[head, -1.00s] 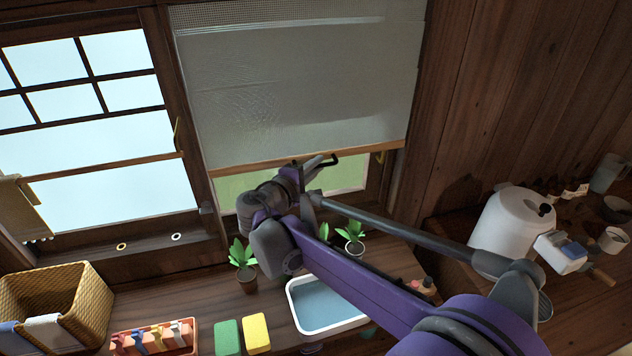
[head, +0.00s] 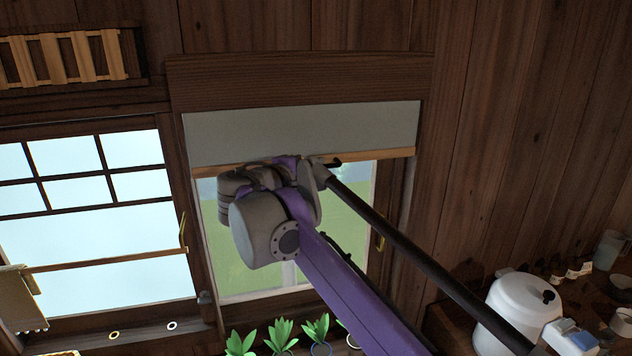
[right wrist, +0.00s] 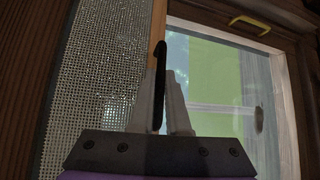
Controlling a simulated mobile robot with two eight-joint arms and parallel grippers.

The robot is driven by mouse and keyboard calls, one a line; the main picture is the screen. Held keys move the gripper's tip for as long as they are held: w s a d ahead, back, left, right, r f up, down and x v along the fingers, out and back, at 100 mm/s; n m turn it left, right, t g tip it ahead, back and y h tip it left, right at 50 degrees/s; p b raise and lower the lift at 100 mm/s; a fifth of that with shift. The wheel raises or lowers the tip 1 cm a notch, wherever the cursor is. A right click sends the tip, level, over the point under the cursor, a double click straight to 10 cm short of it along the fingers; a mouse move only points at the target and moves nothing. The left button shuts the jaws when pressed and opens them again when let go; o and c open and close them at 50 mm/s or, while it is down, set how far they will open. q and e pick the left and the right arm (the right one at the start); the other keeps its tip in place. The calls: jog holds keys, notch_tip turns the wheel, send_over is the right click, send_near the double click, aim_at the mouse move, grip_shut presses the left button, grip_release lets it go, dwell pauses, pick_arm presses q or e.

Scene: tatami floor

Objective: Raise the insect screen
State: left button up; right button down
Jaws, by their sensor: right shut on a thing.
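The insect screen (head: 300,130) is a grey mesh sheet in the upper part of the right-hand window, with a light wooden bar (head: 402,153) along its bottom edge. Open window glass shows below the bar. My right gripper (head: 312,165) is at the middle of the bar, partly hidden by its own wrist. In the right wrist view its fingers (right wrist: 161,95) are shut on a dark hooked pull (right wrist: 161,55) at the bar. The mesh (right wrist: 95,85) lies left of the fingers there. My left gripper is not in view.
A wooden header (head: 300,78) spans above the screen. A second window (head: 90,215) is at the left. Several potted plants (head: 281,335) stand below the window. A white rounded pot (head: 515,305) and small items stand at the lower right.

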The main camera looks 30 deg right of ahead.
jog(key=shift+r, duration=0.15)
jog(key=c, duration=0.9)
grip_release()
jog(key=b+v, duration=0.1)
jog(key=v, duration=1)
